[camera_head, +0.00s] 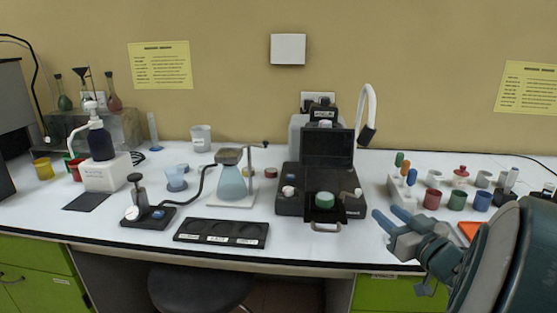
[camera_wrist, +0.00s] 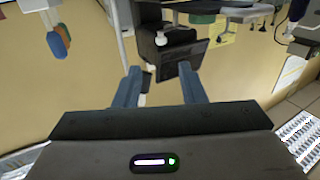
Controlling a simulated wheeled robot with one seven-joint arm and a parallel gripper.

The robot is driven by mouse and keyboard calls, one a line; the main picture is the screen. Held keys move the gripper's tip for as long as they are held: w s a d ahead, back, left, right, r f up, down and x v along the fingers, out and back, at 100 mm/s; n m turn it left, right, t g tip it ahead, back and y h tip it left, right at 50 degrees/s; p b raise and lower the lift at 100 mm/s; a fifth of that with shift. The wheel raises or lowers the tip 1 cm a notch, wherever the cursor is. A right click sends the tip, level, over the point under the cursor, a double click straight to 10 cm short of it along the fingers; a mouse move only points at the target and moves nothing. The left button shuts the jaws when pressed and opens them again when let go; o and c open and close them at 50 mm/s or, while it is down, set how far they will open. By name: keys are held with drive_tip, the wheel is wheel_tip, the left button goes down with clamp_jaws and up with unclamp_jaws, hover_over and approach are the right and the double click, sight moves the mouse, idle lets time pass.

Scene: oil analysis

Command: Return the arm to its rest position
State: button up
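My gripper (camera_head: 385,219) is at the right of the head view, above the front edge of the white bench (camera_head: 120,219). Its two blue-grey fingers are spread apart with nothing between them. In the wrist view, my gripper (camera_wrist: 160,86) also shows open and empty. My arm comes in from the right edge of the head view. The fingertips are to the right of the black analysis device (camera_head: 290,203), apart from it as far as I can see. A green-topped jar (camera_head: 324,200) sits at the front of that device.
Several coloured jars (camera_head: 457,201) and a rack of droppers (camera_head: 402,190) stand behind my gripper. A flask on a stand (camera_head: 232,182), a black three-place tray (camera_head: 222,233) and a dark stool (camera_head: 200,287) are further left.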

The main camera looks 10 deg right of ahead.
drive_tip(key=s+a+r+m+g+h+p, duration=0.1)
drive_tip(key=s+a+g+p, duration=0.5)
drive_tip(key=a, duration=0.3)
drive_tip(key=s+a+r+m+g+h+p, duration=0.1)
drive_tip(key=s+a+g+p, duration=0.6)
drive_tip(key=s+a+g, duration=0.1)
drive_tip(key=shift+a+r+g+h+p, duration=0.3)
drive_tip(key=shift+a+r+g+h, duration=0.15)
drive_tip(key=shift+a, duration=0.4)
